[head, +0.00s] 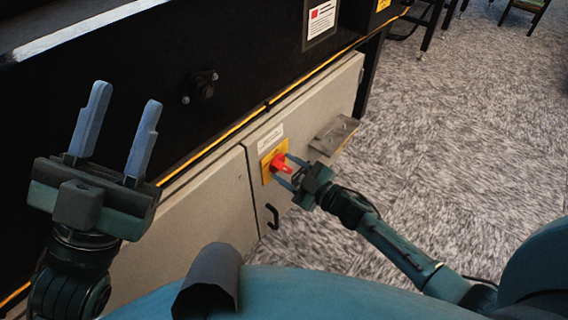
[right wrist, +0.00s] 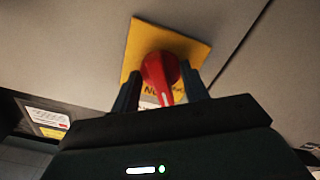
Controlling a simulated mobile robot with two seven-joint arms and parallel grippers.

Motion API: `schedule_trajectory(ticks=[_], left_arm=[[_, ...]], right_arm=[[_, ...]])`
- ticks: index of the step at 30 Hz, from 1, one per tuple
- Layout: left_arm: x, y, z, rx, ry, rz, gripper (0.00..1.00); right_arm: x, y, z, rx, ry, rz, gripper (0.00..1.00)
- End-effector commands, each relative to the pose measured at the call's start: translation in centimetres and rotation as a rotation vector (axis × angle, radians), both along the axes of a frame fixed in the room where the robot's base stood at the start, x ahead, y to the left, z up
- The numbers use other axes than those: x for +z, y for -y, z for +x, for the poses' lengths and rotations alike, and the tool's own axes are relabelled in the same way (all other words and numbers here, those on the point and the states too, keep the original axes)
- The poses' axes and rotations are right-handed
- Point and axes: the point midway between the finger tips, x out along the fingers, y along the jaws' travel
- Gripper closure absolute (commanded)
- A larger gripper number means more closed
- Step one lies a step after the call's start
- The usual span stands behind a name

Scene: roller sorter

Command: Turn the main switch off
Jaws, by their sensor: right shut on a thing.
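The main switch is a red rotary handle (head: 281,163) on a yellow plate (head: 266,174), set on the grey cabinet door. My right gripper (head: 287,167) is at the switch, its two fingers shut on the red handle from either side. In the right wrist view the red handle (right wrist: 163,80) sits between the fingers (right wrist: 163,88), in front of the yellow plate (right wrist: 190,46); a pale mark shows on the handle. Lettering on the plate is partly hidden. My left gripper (head: 122,122) is open and empty, raised at the left in front of the black machine side.
The grey cabinet (head: 205,205) runs under the black machine body (head: 135,60). A black door handle (head: 272,217) is below the switch. A metal shelf (head: 334,135) juts out to the right of it. Carpeted floor (head: 450,150) is open at the right.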

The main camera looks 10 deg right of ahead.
Motion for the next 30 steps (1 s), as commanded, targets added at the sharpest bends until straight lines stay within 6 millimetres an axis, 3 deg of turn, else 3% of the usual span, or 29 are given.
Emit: schedule_trajectory(ticks=[1, 16, 26, 27, 30], left_arm=[[-0.16, 0.0, 0.01, 0.0, 0.0, 0.0, 0.64], [-0.34, 0.0, 0.03, 0.0, -0.001, 0.0, 0.64], [-0.45, 0.0, 0.02, 0.0, -0.001, 0.0, 0.64], [-0.47, 0.0, 0.02, 0.0, -0.001, 0.0, 0.64], [-0.49, 0.0, 0.03, 0.0, -0.001, 0.0, 0.64]], right_arm=[[0.61, -1.0, 0.66, -0.004, 0.062, -0.059, 0.96], [0.44, -0.95, 0.68, -0.004, 0.624, -0.784, 0.98], [0.23, -0.8, 0.72, -0.004, 0.706, -0.895, 1.0], [0.23, -0.78, 0.72, -0.004, 0.706, -0.895, 0.8], [0.24, -0.76, 0.74, -0.006, 0.705, -0.892, 0.72]])
